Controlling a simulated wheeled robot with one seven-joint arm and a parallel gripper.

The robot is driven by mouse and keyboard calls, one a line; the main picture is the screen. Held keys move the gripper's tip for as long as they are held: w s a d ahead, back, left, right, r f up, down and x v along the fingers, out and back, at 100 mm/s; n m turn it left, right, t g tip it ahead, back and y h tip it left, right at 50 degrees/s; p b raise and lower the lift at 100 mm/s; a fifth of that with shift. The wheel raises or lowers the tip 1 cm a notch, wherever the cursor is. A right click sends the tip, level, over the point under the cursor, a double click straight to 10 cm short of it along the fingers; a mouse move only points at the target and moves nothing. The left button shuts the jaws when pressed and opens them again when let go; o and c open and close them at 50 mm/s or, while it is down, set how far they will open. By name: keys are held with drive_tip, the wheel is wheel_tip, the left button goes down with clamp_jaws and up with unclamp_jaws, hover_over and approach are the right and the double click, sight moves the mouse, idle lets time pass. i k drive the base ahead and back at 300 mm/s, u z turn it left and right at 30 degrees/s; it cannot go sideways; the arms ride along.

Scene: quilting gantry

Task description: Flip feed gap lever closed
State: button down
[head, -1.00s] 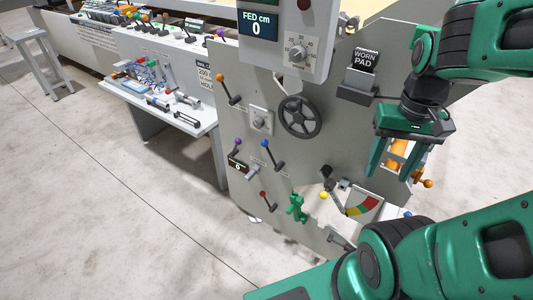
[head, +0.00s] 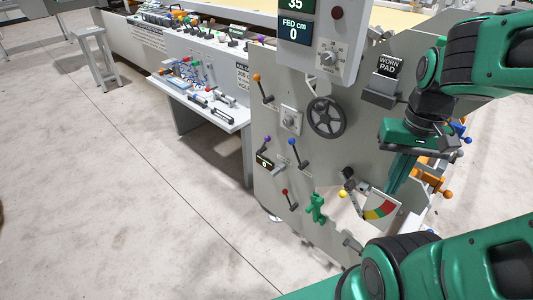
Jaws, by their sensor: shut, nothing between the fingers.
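Several ball-knob levers stand on the grey side panel (head: 340,125) of the machine: an orange one (head: 262,88), a purple one (head: 265,147), a blue one (head: 297,153) and a red one (head: 289,199). A lever with a yellow ball (head: 342,194) sits beside a coloured gauge (head: 381,208). Labels are too small to read, so I cannot tell which is the feed gap lever. My gripper (head: 393,187) is shut and empty, pointing down just above and right of the gauge. It looks apart from every lever, though depth is unclear.
A black handwheel (head: 326,117) and a "WORN PAD" box (head: 384,91) project from the panel. A display reads FED cm 0 (head: 295,32). A green figure-like part (head: 316,208) is low on the panel. Orange parts (head: 430,182) lie right of my gripper.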

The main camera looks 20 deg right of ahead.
sight(291, 141)
drive_tip(key=u, duration=0.65)
drive_tip(key=k, duration=0.8)
drive_tip(key=u, duration=0.9)
drive_tip(key=k, duration=0.4)
drive_tip(key=u, duration=0.25)
drive_tip(key=i, duration=0.7)
drive_tip(key=z, duration=0.5)
drive_tip(key=i, duration=1.05)
drive_tip(key=z, duration=1.2)
drive_tip(key=i, duration=0.7)
drive_tip(key=z, duration=0.4)
